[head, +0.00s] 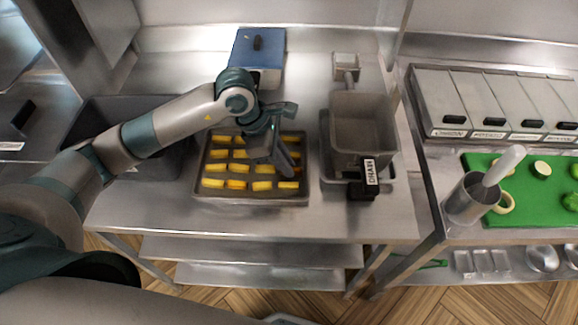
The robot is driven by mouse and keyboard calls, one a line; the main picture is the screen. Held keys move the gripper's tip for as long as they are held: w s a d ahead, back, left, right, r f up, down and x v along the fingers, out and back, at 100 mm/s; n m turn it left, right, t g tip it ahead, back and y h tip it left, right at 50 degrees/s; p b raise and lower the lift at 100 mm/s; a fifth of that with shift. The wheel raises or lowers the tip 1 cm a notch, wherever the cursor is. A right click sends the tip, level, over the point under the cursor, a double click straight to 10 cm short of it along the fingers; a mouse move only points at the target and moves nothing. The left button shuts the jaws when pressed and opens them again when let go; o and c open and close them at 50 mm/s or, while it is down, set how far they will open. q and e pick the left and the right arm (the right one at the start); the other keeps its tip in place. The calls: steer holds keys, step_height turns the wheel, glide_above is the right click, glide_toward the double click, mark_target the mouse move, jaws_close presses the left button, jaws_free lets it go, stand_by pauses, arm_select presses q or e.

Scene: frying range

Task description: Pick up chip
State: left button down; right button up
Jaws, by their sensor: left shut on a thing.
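Several yellow chips (262,186) lie in rows in a grey tray (250,200) on the steel counter. My left gripper (286,170) reaches down over the right part of the tray. It is shut on a chip, which the fingers and wrist mostly hide. The gripper also hides some of the chips in the middle rows. My right gripper does not show.
A grey fryer basket (364,125) with a dark handle labelled "DRAIN" stands right of the tray. A blue-lidded box (258,52) is behind it. A green board (530,205) and a steel cup (468,203) are on the right counter.

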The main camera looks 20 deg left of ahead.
arm_select(q)
steer(key=shift+r, duration=0.1)
step_height(320, 180, up, 4)
steer(key=shift+w+f+p, duration=0.1)
steer(key=shift+f+p, duration=0.05)
steer(key=shift+p, duration=0.6)
steer(key=s+d+r+p, duration=0.2)
steer(key=d+r, duration=0.5)
steer(key=d, duration=0.4)
steer(key=shift+s+d, duration=0.2)
steer(key=shift+s, duration=0.3)
